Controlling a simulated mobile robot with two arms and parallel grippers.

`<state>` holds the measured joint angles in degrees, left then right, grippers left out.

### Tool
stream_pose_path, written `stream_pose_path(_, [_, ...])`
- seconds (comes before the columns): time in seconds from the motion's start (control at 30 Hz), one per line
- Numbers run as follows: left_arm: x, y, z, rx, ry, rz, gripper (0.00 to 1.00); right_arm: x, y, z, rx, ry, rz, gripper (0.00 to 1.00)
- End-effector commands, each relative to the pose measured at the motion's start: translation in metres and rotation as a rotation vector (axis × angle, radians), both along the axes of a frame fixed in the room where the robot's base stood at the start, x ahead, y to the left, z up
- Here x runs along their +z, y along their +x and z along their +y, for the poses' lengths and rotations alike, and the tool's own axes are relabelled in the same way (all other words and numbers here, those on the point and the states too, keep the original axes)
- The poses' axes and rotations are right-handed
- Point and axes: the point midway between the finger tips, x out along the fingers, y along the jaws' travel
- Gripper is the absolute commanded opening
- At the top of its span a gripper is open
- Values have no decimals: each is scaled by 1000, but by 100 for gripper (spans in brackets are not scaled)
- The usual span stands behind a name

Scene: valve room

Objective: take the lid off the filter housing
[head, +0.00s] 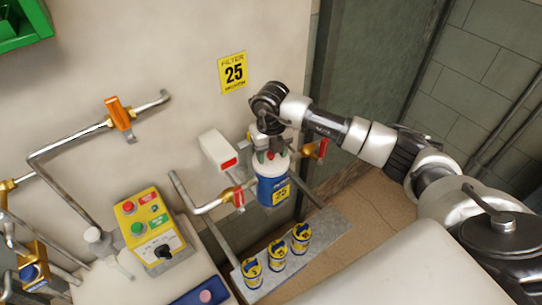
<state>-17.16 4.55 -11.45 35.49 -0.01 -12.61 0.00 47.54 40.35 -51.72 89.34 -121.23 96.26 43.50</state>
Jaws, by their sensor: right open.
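My left gripper is not in view.
Several yellow-blue cans (276,251) stand on a narrow grey shelf (325,232) below. A yellow control box (149,228) stands at left.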

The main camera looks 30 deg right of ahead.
Motion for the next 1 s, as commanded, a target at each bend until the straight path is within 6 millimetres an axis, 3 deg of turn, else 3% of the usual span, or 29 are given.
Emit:
stream_pose_path(0.27, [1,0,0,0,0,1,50,-5,0,0,1,0,-1,53])
stream_pose_path(0.63, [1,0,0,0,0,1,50,-5,0,0,0,0,-1,0])
stream_pose_path(1.0, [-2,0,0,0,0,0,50,1,1,0,0,1,-3,0])
